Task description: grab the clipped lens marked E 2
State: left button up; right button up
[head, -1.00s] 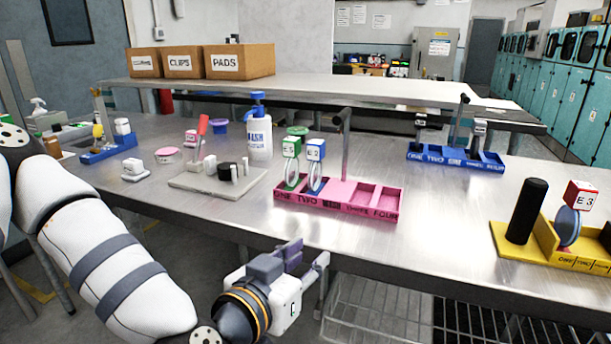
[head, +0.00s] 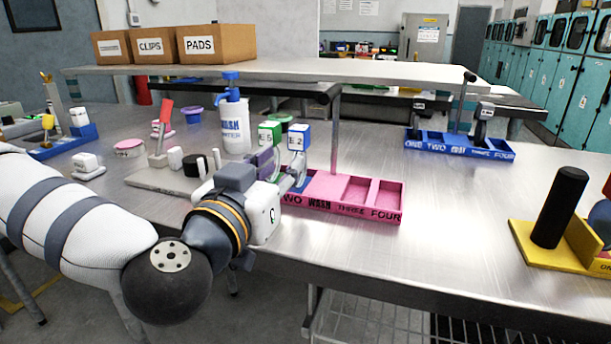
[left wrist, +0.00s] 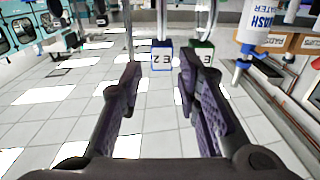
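The clipped lens marked E 2 (head: 298,138) has a white and blue clip and stands upright at the pink tray (head: 352,209). The green-clipped lens marked E 5 (head: 269,134) stands close beside E 2 on the left. It also shows in the left wrist view (left wrist: 203,54). My right gripper is not in view.
A wash bottle (head: 235,125) stands behind the pink tray, and a metal post (head: 335,130) rises by it. A grey board with small parts (head: 150,178) is to the left. A yellow holder (head: 545,248) with a black cylinder is at right. The bench between is clear.

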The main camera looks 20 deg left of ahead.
aim_at(295, 147)
pick_arm(q)
jog(key=w, duration=0.9)
jog(key=shift+w, duration=0.35)
grip_shut()
